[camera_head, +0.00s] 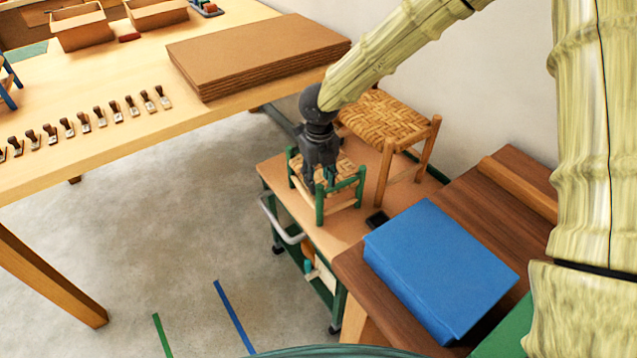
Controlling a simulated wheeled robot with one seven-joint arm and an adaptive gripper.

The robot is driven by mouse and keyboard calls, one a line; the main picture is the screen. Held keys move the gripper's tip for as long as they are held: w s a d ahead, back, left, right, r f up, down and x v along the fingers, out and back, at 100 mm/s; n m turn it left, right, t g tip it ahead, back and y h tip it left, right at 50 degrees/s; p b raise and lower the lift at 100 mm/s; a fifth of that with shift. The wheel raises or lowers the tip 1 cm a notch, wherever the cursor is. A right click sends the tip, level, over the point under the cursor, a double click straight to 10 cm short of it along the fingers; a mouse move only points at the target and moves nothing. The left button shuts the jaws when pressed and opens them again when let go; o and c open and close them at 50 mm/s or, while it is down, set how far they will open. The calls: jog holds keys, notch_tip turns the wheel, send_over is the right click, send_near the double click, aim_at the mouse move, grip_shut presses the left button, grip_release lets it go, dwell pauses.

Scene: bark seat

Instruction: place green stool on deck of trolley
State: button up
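The green stool (353,190) is small, with green posts and a woven seat. It is upright over the wooden deck (289,204) of the green-framed trolley, near its left part. Its legs appear to reach the deck, but I cannot tell whether they bear on it. My black gripper (322,186) points down over the stool, with its fingers at the seat and hiding part of it. Whether the fingers are closed on the stool is not clear.
A larger wooden stool with a woven seat (384,118) stands behind on the deck. A small black item (377,220) lies near the deck's front. A blue box (440,265) lies on a brown table at right. Brown boards (258,52) lie on the left table.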

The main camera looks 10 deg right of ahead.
notch_tip(320, 180, up, 10)
dwell(0.4)
